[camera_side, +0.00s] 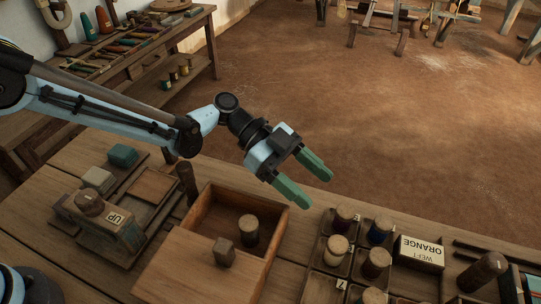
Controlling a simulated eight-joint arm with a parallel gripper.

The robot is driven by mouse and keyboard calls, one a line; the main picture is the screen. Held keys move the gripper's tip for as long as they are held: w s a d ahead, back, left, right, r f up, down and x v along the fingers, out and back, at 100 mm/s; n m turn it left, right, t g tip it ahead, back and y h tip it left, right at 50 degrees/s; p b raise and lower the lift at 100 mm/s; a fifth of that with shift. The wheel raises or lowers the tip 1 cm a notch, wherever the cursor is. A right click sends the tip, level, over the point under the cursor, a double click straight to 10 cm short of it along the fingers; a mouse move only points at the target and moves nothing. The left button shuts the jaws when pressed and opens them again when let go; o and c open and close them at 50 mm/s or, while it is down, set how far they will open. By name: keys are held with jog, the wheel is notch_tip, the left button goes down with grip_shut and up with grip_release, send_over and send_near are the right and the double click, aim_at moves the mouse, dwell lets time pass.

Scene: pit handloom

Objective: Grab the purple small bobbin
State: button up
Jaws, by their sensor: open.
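Several small bobbins with wooden tops stand upright in a compartment tray (320,290) at the lower right. One is dark blue or purple (379,236), one dark red (375,266), one cream (336,250). Another bobbin (248,232) stands inside the open part of a wooden box (275,212); its body is dark and I cannot tell its colour. I cannot tell for sure which bobbin is the purple one. My gripper (316,190) has green fingers spread apart, empty, above the bench beyond the box and the tray.
A partly drawn wooden lid with a block knob (223,252) covers the near part of the box. A box labelled "WEFT ORANGE" (419,256) stands right of the tray. A wooden stand marked "UP" (116,222) is at left. A side table (150,58) stands behind.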

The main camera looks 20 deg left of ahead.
aim_at(347, 211)
jog(key=x, duration=0.8)
jog(key=shift+w+d, duration=0.2)
jog(key=shift+d, duration=0.1)
jog(key=c, duration=1.1)
jog(key=shift+o, duration=0.2)
